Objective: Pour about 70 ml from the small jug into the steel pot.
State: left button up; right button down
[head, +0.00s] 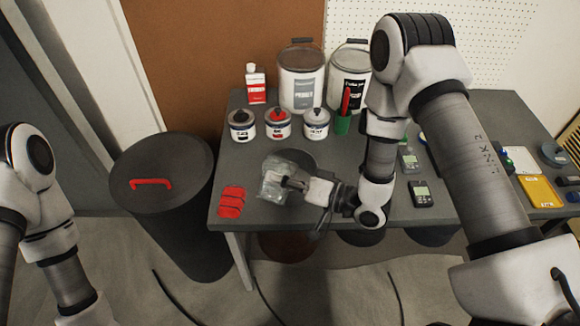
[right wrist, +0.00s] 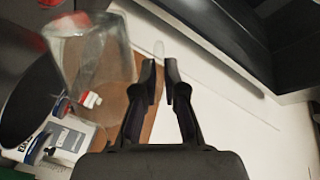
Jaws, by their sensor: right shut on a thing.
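The small jug (head: 279,178) is clear and see-through. My right gripper (head: 297,184) is shut on it from the right and holds it over the left part of the table. The jug also shows in the right wrist view (right wrist: 97,60), tilted in that picture, with the fingertips (right wrist: 160,70) at its handle side. A dark round vessel, which looks like the steel pot (head: 300,156), is just behind the jug and partly hidden by it. I cannot see the liquid level or any stream. My left gripper is outside the head view; only its arm shows.
Paint cans (head: 278,124) and two large buckets (head: 301,82) stand behind. Small grey devices (head: 421,194) lie to the right. A black bin (head: 165,180) stands left of the table (head: 240,170).

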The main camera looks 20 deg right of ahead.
jog(key=shift+w+d+m, duration=0.1)
jog(key=shift+w+m, duration=0.05)
jog(key=shift+m, duration=0.15)
dwell(0.9)
jog(key=shift+w+d+r+m+p, duration=0.35)
jog(key=shift+r+m+p, duration=0.25)
jog(key=shift+p, duration=0.15)
dwell(0.7)
